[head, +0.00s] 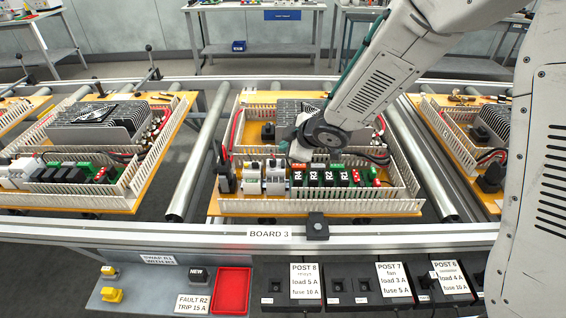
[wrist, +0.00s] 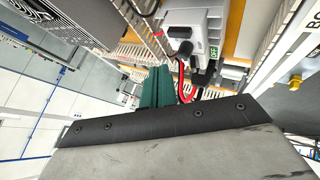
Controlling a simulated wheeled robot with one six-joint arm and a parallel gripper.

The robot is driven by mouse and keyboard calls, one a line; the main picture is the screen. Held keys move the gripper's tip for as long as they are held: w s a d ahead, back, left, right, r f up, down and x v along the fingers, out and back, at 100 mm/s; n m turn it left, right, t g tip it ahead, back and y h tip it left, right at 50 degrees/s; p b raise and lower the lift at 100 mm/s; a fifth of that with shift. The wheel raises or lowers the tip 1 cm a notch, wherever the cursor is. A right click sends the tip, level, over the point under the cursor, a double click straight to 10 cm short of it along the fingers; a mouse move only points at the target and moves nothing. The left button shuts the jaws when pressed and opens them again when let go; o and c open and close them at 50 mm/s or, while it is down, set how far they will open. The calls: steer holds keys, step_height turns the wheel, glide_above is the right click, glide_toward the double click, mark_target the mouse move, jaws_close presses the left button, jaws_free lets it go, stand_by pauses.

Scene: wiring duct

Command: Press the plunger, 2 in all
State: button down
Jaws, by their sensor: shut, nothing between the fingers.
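No part is labelled as a plunger, so I cannot tell for sure which one it is. A black block with a round knob (head: 317,226) sits on the front rail beside the BOARD 3 label. A yellow knob also shows in the wrist view (wrist: 295,80). My gripper (wrist: 156,84) shows there as teal fingers, shut and empty, pointing toward a grey device marked OFF (wrist: 205,20). In the head view my arm reaches over board 3 (head: 270,208), and my fingers are largely hidden.
Board 3 carries white slotted ducts (head: 320,207), relays (head: 328,178), breakers (head: 275,177) and a finned heatsink. Other boards (head: 70,199) lie on both sides. A red tray (head: 232,292) and labelled fuse posts (head: 305,281) line the front panel.

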step_height(320, 180, up, 2)
steer(key=shift+r, duration=0.1)
stand_by(0.8)
steer(key=s+d+f+m+h, duration=0.1)
steer(key=d+f+m+h, duration=0.25)
steer(key=d, duration=0.25)
steer(key=s+d+r+m+g+h, duration=0.2)
steer(key=s+d+r+m, duration=0.15)
steer(key=s+d, duration=0.3)
steer(key=s+d+r+m+g+h, duration=0.25)
steer(key=s+d+r, duration=0.2)
steer(key=d, duration=0.25)
steer(key=s+d+r+m, duration=0.1)
steer(key=s+r+m, duration=0.1)
steer(key=s, duration=0.5)
steer(key=s+d+r+m+y, duration=0.1)
steer(key=s+d+r+m, duration=0.1)
steer(key=s+r, duration=0.3)
steer(key=s+d+r+m+g+y, duration=0.1)
steer(key=s+r+m, duration=0.2)
steer(key=s, duration=0.7)
steer(key=shift+d+r, duration=0.3)
steer(key=shift+m, duration=0.25)
